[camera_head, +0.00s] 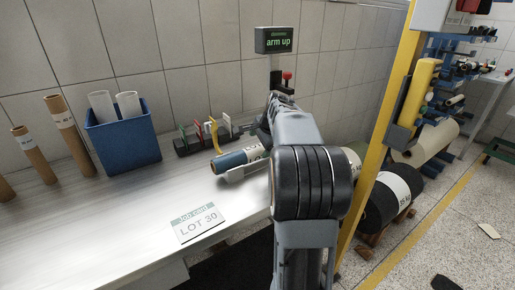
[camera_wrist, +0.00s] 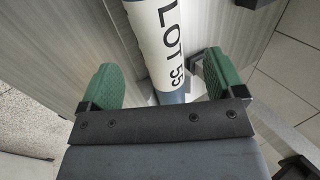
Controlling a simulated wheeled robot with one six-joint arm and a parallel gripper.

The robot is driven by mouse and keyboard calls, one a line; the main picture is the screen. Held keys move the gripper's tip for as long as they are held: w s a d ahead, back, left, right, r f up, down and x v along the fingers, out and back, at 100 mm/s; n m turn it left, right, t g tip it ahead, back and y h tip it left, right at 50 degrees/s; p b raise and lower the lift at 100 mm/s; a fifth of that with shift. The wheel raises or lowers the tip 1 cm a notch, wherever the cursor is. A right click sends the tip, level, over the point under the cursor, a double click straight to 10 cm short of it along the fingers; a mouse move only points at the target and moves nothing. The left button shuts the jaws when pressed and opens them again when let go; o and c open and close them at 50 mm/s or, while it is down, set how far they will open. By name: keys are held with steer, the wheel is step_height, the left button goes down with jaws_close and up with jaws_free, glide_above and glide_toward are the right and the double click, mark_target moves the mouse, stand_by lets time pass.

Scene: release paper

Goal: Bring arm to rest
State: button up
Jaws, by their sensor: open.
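My gripper (camera_wrist: 162,72) is open in the wrist view, its two green pads apart on either side of a blue roll with a white label reading LOT 55 (camera_wrist: 160,40). The pads do not appear to press on the roll. In the head view the blue roll (camera_head: 236,160) lies on a pale holder on the bench, left of my arm (camera_head: 300,135). My arm reaches over the bench toward the wall, and its far end by the roll is mostly hidden by its own links.
A small display (camera_head: 274,40) reads "arm up". A rack of coloured cards (camera_head: 205,138) and a blue bin (camera_head: 124,138) with white rolls stand on the bench (camera_head: 110,215). A LOT 30 job card (camera_head: 199,223) lies in front. A yellow post (camera_head: 385,130) rises close right of my arm.

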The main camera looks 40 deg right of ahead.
steer(key=p+v, duration=0.1)
steer(key=v, duration=0.7)
steer(key=s+a+f+n+g+p, duration=0.2)
steer(key=s+a+f+n, duration=0.1)
steer(key=f+n, duration=0.25)
steer(key=s+a+r+n+p, duration=0.2)
steer(key=s+a+n+p, duration=0.3)
steer(key=a, duration=0.6)
steer(key=s+a+r+n+p, duration=0.2)
steer(key=s+a+n+p, duration=0.4)
steer(key=a, duration=0.6)
steer(key=s+n, duration=0.2)
steer(key=shift+s+r, duration=0.3)
